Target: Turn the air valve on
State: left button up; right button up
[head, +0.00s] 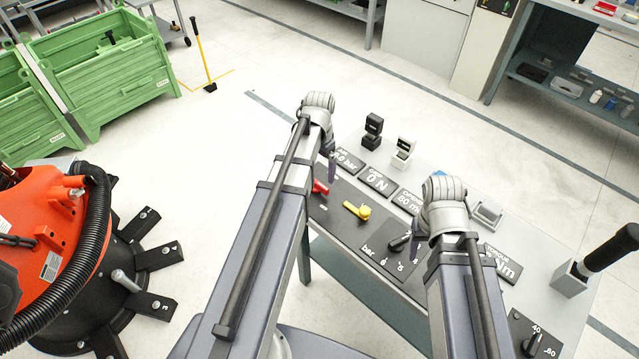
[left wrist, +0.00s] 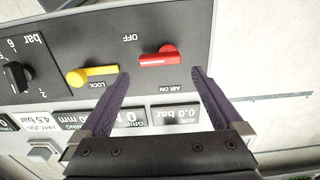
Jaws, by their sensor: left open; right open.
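The red air valve handle (left wrist: 158,58) sits on a dark panel (left wrist: 215,14) between the words OFF and AIR ON in the left wrist view. It lies roughly crosswise to my fingers. It also shows in the head view (head: 320,187), partly hidden by my left arm. My left gripper (left wrist: 160,73) is open, its fingertips on either side of the handle's near edge with nothing held. I cannot tell whether they touch the panel. In the head view my left gripper (head: 331,166) is above the panel. My right gripper (head: 416,243) is mostly hidden behind its wrist, over the bench.
A yellow LOCK handle (left wrist: 92,75) is just left of the red one, with a black bar knob (left wrist: 16,76) further left. The AIR display (left wrist: 175,114) reads 0.0 bar. Black and white blocks (head: 373,131) stand at the bench's back. Green crates (head: 105,75) are far left.

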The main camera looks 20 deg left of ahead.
aim_at(320, 184)
pick_arm(q)
notch_tip(320, 184, down, 6)
jog(key=b, duration=0.5)
jog(key=shift+f, duration=0.15)
pick_arm(e)
notch_tip(320, 184, down, 6)
jog(key=shift+f, duration=0.15)
pick_arm(q)
jog(key=c, duration=1.1)
